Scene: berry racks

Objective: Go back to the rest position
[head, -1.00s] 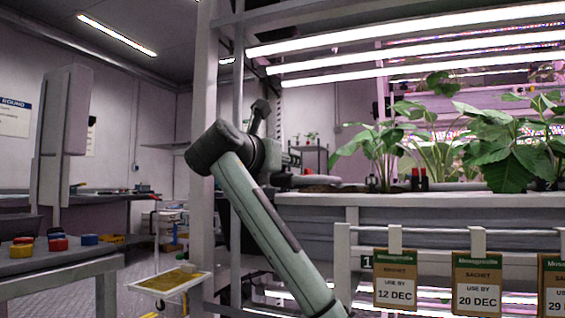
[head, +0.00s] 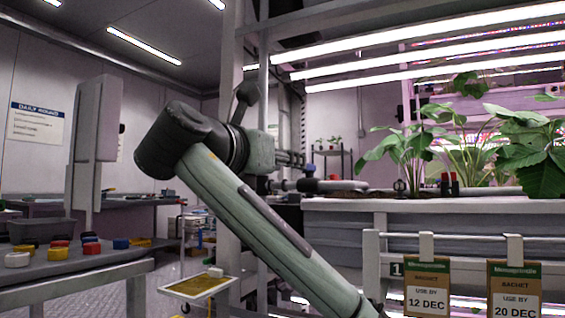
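One of my arms fills the middle of the head view. Its pale green link rises from the bottom edge to a dark elbow at the left, and a shorter part runs back to the right behind it. No other arm shows.
A planter rack (head: 340,205) with leafy plants (head: 405,150) stands at the right, with labelled sachets (head: 428,288) on its front rail. At the left, a table (head: 85,268) carries coloured lids (head: 55,253) and a grey bin (head: 42,230). A yellow card (head: 200,285) lies on a low tray between.

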